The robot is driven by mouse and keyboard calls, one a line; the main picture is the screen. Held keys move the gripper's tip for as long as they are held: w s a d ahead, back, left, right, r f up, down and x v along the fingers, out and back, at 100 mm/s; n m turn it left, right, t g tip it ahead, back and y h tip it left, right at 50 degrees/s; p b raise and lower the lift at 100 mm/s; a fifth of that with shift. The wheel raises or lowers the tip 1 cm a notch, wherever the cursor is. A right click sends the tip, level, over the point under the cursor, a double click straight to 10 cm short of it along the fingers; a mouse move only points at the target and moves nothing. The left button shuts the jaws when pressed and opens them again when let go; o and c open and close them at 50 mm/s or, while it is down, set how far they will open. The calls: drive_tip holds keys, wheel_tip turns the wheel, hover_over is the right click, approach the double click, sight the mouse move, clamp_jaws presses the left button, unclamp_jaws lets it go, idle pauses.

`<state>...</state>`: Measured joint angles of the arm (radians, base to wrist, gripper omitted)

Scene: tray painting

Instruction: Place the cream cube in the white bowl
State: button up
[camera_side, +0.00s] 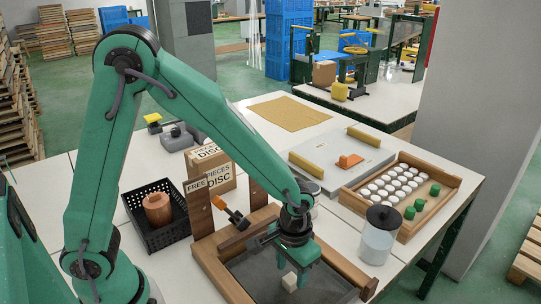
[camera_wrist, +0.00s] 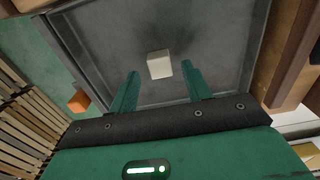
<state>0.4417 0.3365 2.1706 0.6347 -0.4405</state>
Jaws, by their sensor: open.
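The cream cube (camera_side: 289,282) sits on the dark grey floor of a wood-framed tray, below my gripper (camera_side: 291,262). In the wrist view the cream cube (camera_wrist: 159,64) shows just beyond the gap between my green fingers (camera_wrist: 160,75). The fingers stand apart, one to each side of it in that picture, with nothing held. I cannot tell how much height lies between the fingertips and the cube.
The wooden tray frame (camera_side: 213,269) surrounds the cube. A lidded jar (camera_side: 377,243) and a wooden box of white and green discs (camera_side: 446,193) stand right. An orange-ended tool (camera_side: 219,203) leans at the tray's back.

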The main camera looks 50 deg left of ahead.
sight(290, 278)
wheel_tip(290, 278, up, 13)
idle(0.7)
drive_tip(key=shift+a, duration=0.1)
idle(0.4)
drive_tip(key=s+a+r+t, duration=0.2)
drive_tip(key=s+a+r, duration=0.1)
drive_tip(key=s+a, duration=0.2)
drive_tip(key=s+a+r+t, duration=0.3)
drive_tip(key=s+a+r, duration=0.1)
drive_tip(key=a, duration=0.6)
drive_tip(key=shift+s+a+r+t, duration=0.2)
drive_tip(key=shift+s+r+t, duration=0.1)
drive_tip(key=shift+s, duration=0.5)
drive_tip(key=shift+o, duration=0.4)
drive_tip(key=shift+w, duration=0.1)
